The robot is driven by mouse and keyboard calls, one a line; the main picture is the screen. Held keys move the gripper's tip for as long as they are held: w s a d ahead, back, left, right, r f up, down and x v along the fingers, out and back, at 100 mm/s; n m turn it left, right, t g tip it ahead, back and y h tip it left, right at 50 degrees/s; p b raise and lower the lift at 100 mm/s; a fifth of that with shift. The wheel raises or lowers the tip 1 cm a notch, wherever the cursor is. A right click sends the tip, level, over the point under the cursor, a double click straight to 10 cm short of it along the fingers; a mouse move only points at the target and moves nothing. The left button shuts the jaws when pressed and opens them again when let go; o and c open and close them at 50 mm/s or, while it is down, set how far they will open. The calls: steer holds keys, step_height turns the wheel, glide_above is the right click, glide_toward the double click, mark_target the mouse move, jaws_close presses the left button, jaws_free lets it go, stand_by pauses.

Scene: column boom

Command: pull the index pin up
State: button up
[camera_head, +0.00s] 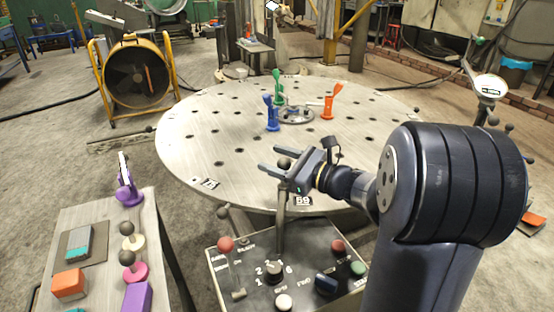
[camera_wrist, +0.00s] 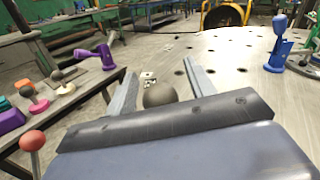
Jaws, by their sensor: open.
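A dark round knob (camera_head: 284,163), which looks like the head of the index pin, tops a grey upright post (camera_head: 281,222) at the near edge of the round table. My gripper (camera_head: 273,158) is open at the knob's height, with one finger on each side of it. In the wrist view the knob (camera_wrist: 160,96) sits between the two spread fingers, with a gap visible on both sides. The pin below the knob is hidden there by my gripper's body. I cannot tell how far the pin is raised.
The round table (camera_head: 200,150) has many holes and carries blue (camera_head: 272,113), green (camera_head: 277,86) and orange (camera_head: 328,107) clamps. A control panel (camera_head: 255,260) with levers and knobs is below my gripper. A side bench (camera_head: 95,230) with coloured parts stands left.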

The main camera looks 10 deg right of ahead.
steer(key=shift+d, duration=0.1)
steer(key=p+v, duration=0.1)
steer(key=v, duration=0.9)
steer(key=shift+s+d+p, duration=0.2)
steer(key=shift+s+p, duration=0.05)
steer(key=shift+p, duration=0.05)
steer(key=shift+a, duration=0.1)
steer(key=b+x, duration=0.2)
steer(key=x, duration=0.8)
steer(key=shift+w+a+f, duration=0.2)
steer(key=shift+w+f, duration=0.05)
steer(key=shift+f, duration=0.2)
